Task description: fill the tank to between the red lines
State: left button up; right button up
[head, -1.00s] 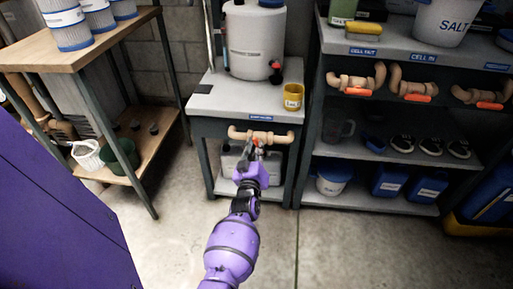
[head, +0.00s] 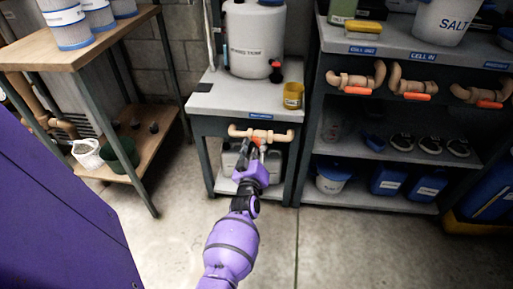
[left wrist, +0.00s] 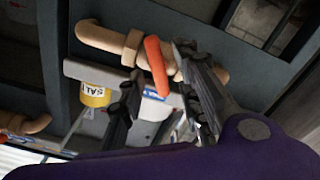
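The white tank (head: 254,38) stands on top of a small grey stand (head: 215,97); its label is too blurred to read and I cannot make out red lines on it. A tan pipe (head: 280,136) with an orange valve handle runs along the stand's front edge. My left gripper (head: 256,148) is at this pipe. In the left wrist view the orange handle (left wrist: 155,66) lies between the two spread dark fingers (left wrist: 160,75), with gaps showing; contact cannot be told. My right gripper is not in view.
A yellow cup (head: 293,95) stands at the stand's right edge. A shelf unit (head: 360,148) at right carries similar pipes with orange handles, and a salt bucket (head: 443,22). A wooden bench (head: 75,55) is at left. The floor (head: 340,245) in front is clear.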

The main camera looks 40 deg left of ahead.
pick_arm(q)
jog(key=v, duration=1.2)
jog(key=shift+d+f, duration=0.1)
